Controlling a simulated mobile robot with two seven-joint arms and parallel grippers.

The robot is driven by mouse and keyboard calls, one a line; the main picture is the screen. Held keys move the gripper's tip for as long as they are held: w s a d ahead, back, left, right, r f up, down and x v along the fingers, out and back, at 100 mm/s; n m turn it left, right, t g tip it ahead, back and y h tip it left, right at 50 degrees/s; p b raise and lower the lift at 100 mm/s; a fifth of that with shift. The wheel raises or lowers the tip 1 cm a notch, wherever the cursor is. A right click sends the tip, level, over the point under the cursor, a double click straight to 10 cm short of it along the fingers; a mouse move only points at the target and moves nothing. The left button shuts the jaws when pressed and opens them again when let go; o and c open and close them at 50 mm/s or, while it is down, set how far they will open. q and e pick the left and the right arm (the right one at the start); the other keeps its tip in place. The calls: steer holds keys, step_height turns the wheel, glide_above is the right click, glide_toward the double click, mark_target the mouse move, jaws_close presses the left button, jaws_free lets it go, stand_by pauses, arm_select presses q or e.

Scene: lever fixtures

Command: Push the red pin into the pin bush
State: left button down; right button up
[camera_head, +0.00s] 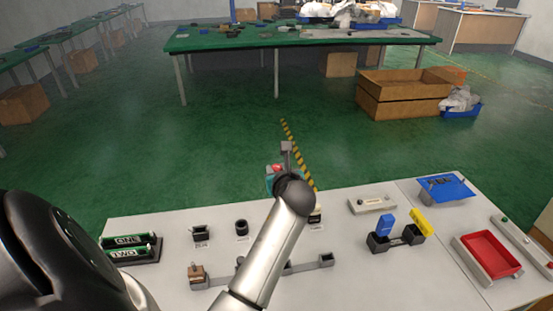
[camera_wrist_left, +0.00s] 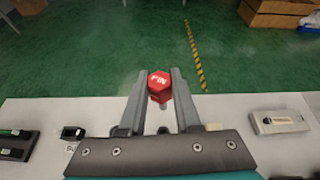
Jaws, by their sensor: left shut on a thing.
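My left gripper (camera_head: 285,160) is shut on the red pin (camera_wrist_left: 159,84) and holds it in the air near the far edge of the white table. In the left wrist view the pin's red head, marked PIN, sits between the fingertips (camera_wrist_left: 161,74), and a short grey shaft shows below it. In the head view only a bit of the red pin (camera_head: 276,168) shows past my wrist. A dark round bush-like piece (camera_head: 241,226) stands upright on the table, left of my forearm. I cannot tell for sure that it is the pin bush. My right gripper is out of view.
The white table (camera_head: 350,275) holds a black holder (camera_head: 200,232), a grey lever fixture (camera_head: 325,260), blue and yellow blocks (camera_head: 387,225) in a black base, and a red tray (camera_head: 487,255). My forearm hides the table's middle. Green floor lies beyond.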

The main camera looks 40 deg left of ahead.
arm_select(q)
steer(key=shift+m, duration=0.4)
steer(key=f, duration=0.5)
steer(key=shift+d, duration=0.25)
steer(key=shift+r+p, duration=0.15)
steer(key=shift+p, duration=0.5)
steer(key=shift+f, duration=0.25)
steer(key=shift+f+b, duration=1.7)
steer(key=shift+f, duration=1.1)
steer(key=shift+p, duration=0.45)
steer(key=shift+p, duration=0.75)
steer(key=shift+f+b, duration=1.4)
steer(key=shift+f, duration=0.75)
